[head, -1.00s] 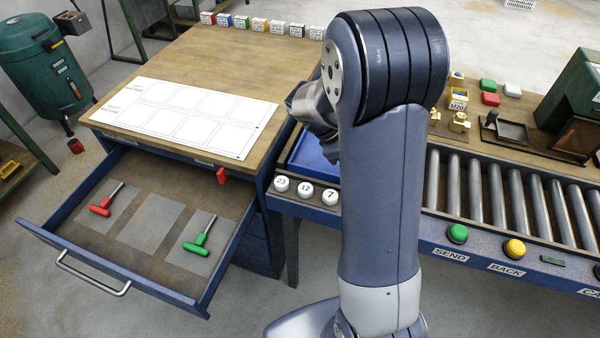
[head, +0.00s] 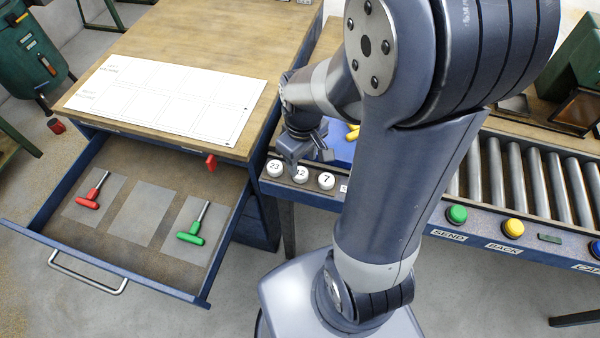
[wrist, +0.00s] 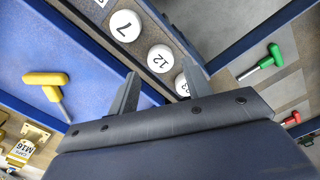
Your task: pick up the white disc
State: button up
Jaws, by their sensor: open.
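Three white discs stand in a row on the ledge at the bench's left end, numbered 23 (head: 275,167), 12 (head: 299,176) and 7 (head: 326,181). My gripper (head: 305,150) is above the row in the head view, close to disc 12 and partly covering it. In the wrist view my gripper (wrist: 160,72) is open and empty. Disc 12 (wrist: 160,58) shows between the fingers, disc 7 (wrist: 125,26) lies clear up and left, and disc 23 (wrist: 181,86) is partly hidden by the right finger. I cannot tell whether a finger touches a disc.
A blue tray (wrist: 75,55) beside the discs holds a yellow-handled tool (wrist: 46,82). The open drawer (head: 130,240) to the left holds a red-handled tool (head: 91,195) and a green-handled tool (head: 192,234). A roller conveyor (head: 520,185) runs to the right. A white sheet (head: 165,95) lies on the cabinet top.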

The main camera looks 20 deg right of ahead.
aim_at(301, 172)
jog(key=shift+w+a+f, duration=0.1)
jog(key=shift+w+f, duration=0.1)
jog(key=shift+f, duration=1.15)
jog(key=shift+w+f, duration=0.15)
jog(key=shift+f, duration=1.15)
jog(key=shift+c, duration=0.5)
jog(key=c, duration=0.7)
jog(key=shift+o, duration=0.2)
